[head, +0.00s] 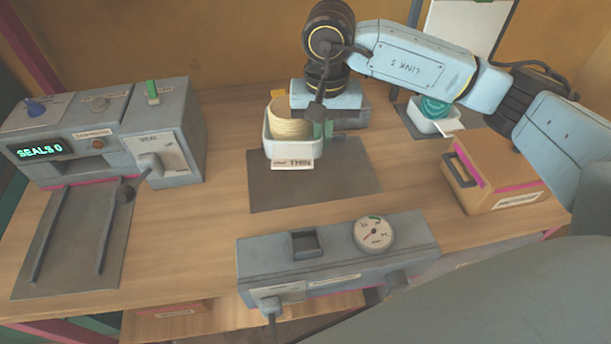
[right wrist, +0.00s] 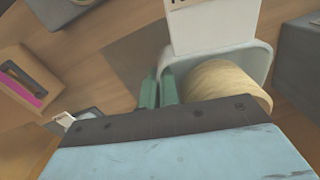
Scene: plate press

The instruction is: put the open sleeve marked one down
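The open sleeve (head: 292,150) is a pale white holder with a front label; "THIN" is readable, the smaller marking is not. It holds a round cream stack (head: 291,120). My right gripper (head: 325,128) is at its right side, pointing down. In the right wrist view, the green fingers (right wrist: 159,88) are close together on either side of the wall of the sleeve (right wrist: 208,57), shut on it, beside the cream stack (right wrist: 226,82). The sleeve is over the back of a dark mat (head: 315,185); whether it touches is unclear. My left gripper is not in view.
A grey box with a dial (head: 375,234) stands in front of the mat. A sealing machine (head: 165,130) reading "SEALS 0" is at left, with a railed dark plate (head: 85,240). An orange box (head: 500,170) and a white holder with teal contents (head: 435,118) are at right. The mat's front is clear.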

